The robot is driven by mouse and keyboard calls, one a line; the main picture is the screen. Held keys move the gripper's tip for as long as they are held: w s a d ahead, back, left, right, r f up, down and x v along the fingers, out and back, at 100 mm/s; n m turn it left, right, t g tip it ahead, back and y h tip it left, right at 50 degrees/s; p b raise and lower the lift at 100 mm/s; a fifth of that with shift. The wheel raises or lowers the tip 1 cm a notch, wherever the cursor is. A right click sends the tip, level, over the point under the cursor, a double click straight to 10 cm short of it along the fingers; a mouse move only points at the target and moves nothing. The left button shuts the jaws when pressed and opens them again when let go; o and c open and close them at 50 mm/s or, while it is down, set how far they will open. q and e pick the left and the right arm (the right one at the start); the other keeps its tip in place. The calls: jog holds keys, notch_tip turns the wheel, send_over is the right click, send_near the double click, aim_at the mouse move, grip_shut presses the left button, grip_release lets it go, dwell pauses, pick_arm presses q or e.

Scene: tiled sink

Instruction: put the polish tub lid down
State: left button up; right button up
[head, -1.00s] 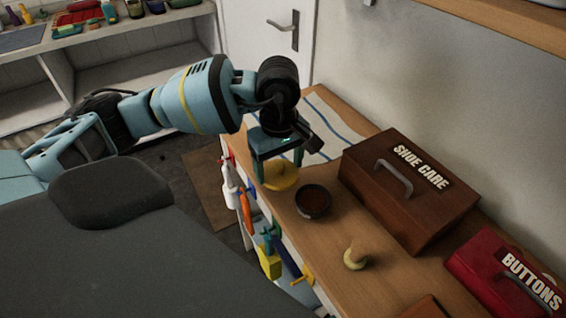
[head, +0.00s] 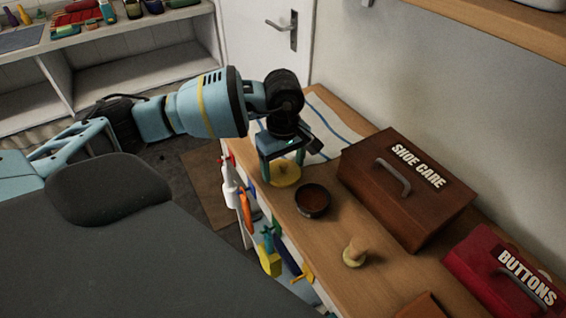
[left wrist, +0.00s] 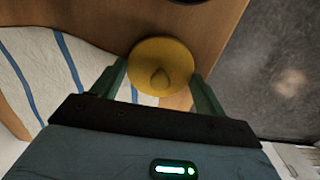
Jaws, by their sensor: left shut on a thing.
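The polish tub lid (head: 286,177) is a yellow disc with a small central knob. In the left wrist view the lid (left wrist: 160,55) lies between the fingertips. My left gripper (head: 283,168) points down and is shut on the lid, low over the bench near its left edge. I cannot tell whether the lid touches the wood. The open polish tub (head: 313,201), dark and round with brown polish inside, stands just right of and nearer than the lid. My right gripper is out of view.
A brown SHOE CARE box (head: 407,190) stands right of the tub, a red BUTTONS box (head: 507,272) nearer right. A wooden-handled brush or knob (head: 355,252) stands in front. A striped cloth (head: 325,125) lies behind. Several tools hang along the bench's left side (head: 262,245).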

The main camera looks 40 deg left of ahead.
aim_at(283, 165)
pick_arm(q)
jog(key=shift+f, duration=0.15)
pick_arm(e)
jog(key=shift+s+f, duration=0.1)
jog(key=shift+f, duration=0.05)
pick_arm(q)
jog(key=o, duration=0.9)
jog(key=shift+o, duration=0.2)
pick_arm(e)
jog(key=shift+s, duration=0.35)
pick_arm(q)
jog(key=shift+r, duration=0.45)
notch_tip(283, 165, up, 12)
jog(key=shift+f, duration=0.25)
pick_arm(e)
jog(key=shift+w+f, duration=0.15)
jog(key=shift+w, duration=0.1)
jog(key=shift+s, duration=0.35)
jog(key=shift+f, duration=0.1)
